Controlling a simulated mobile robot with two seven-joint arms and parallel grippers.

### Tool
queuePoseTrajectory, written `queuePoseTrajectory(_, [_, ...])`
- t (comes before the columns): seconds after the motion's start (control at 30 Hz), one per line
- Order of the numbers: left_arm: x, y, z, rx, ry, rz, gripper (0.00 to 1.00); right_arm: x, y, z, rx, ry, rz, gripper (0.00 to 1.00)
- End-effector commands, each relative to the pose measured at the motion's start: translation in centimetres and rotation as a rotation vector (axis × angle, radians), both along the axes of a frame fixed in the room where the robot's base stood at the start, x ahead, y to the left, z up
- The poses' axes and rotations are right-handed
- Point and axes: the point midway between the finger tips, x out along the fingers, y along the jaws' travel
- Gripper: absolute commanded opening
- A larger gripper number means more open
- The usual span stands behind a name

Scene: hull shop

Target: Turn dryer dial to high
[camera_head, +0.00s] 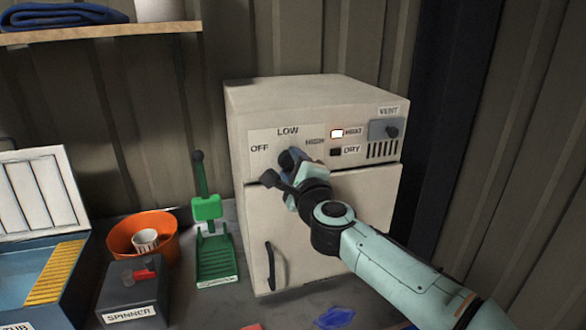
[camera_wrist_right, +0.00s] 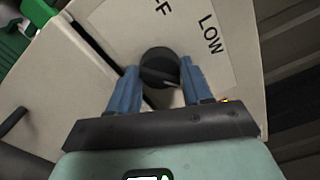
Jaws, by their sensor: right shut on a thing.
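The dryer (camera_head: 245,195) is a cream box against the back wall, with OFF, LOW and HIGH printed around its dial. The dark round dial (camera_wrist_right: 160,66) sits between the two blue fingers of my right gripper (camera_wrist_right: 156,84) in the right wrist view. In the head view my right gripper (camera_head: 288,163) is shut on the dial and hides most of it. The pointer's exact setting cannot be told. The HEAT light (camera_head: 337,133) is lit, and the DRY light (camera_head: 336,152) is dark. My left gripper is not in view.
A vent slider (camera_head: 386,129) is on the dryer's upper right, and a door handle (camera_head: 271,266) is on its front. To the left stand a green press (camera_head: 215,255), an orange bowl (camera_head: 125,235), a spinner box (camera_head: 132,290) and a blue tub (camera_head: 75,265). A blue cloth (camera_head: 335,318) lies in front.

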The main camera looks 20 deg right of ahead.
Motion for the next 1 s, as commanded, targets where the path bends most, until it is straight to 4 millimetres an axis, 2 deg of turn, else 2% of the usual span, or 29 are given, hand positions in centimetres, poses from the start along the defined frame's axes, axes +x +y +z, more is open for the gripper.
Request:
queuePoseTrajectory(0.4, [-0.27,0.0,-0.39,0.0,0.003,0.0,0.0,0.0,-0.03,-0.01,0.152,0.006,-0.001,0.19])
queuePoseTrajectory(0.87, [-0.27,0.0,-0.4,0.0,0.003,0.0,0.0,0.0,-0.02,0.0,0.166,0.006,0.0,0.19])
queuePoseTrajectory(0.9, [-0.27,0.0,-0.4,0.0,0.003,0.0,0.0,0.0,-0.02,0.0,0.166,0.006,0.0,0.52])
queuePoseTrajectory(0.97, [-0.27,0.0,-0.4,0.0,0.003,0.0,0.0,0.0,-0.02,0.0,0.165,0.006,0.0,0.72])
queuePoseTrajectory(1.0, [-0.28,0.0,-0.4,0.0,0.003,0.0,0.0,0.0,-0.02,0.0,0.165,0.006,0.0,0.74])
